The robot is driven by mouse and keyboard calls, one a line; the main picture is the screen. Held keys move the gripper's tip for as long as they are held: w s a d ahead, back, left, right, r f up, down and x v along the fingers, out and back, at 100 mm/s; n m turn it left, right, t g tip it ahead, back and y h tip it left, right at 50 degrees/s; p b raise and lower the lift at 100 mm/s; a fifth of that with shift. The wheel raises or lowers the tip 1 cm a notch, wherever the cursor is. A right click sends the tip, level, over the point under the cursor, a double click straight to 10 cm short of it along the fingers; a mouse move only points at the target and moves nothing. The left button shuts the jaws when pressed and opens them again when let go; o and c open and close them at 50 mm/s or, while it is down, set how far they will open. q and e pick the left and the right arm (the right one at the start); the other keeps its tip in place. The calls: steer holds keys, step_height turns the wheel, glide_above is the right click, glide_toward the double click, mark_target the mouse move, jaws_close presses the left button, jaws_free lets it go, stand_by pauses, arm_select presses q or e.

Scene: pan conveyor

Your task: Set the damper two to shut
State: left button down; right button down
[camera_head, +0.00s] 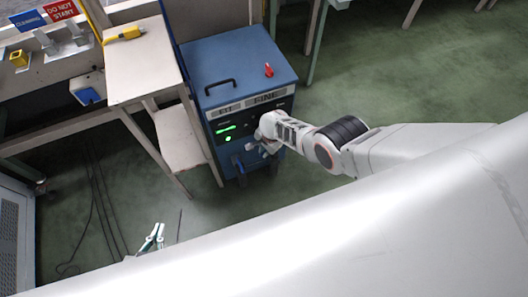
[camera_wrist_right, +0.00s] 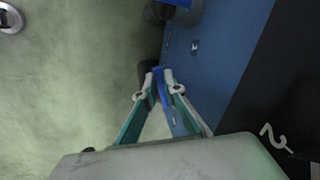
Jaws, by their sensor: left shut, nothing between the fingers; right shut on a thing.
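A blue cabinet (camera_head: 228,62) stands at the upper middle of the head view. My right gripper (camera_head: 266,146) is at its front face, partly hidden by its own wrist. In the right wrist view my right gripper (camera_wrist_right: 164,76) is shut on a narrow blue handle (camera_wrist_right: 161,92) beside the cabinet's blue face. Another blue lever (camera_head: 237,164) shows low on the cabinet front. My left gripper (camera_head: 156,238) is shut and empty above the floor, away from the cabinet.
A pale table (camera_head: 138,66) with a yellow tool (camera_head: 123,34) stands left of the cabinet. A red object (camera_head: 268,70) sits on the cabinet top. Black cables (camera_head: 95,195) lie on the floor at left. The green floor right of the cabinet is open.

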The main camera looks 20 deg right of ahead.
steer(key=shift+s+a+f, duration=0.1)
steer(key=shift+s+f, duration=0.1)
steer(key=c, duration=2.1)
jaws_free()
steer(key=shift+c, duration=0.2)
steer(key=shift+w+r, duration=0.1)
steer(key=shift+w, duration=0.05)
steer(key=shift+w+r, duration=0.15)
steer(key=shift+r, duration=0.05)
step_height(320, 180, up, 7)
steer(key=s, duration=0.1)
steer(key=shift+s+d, duration=0.3)
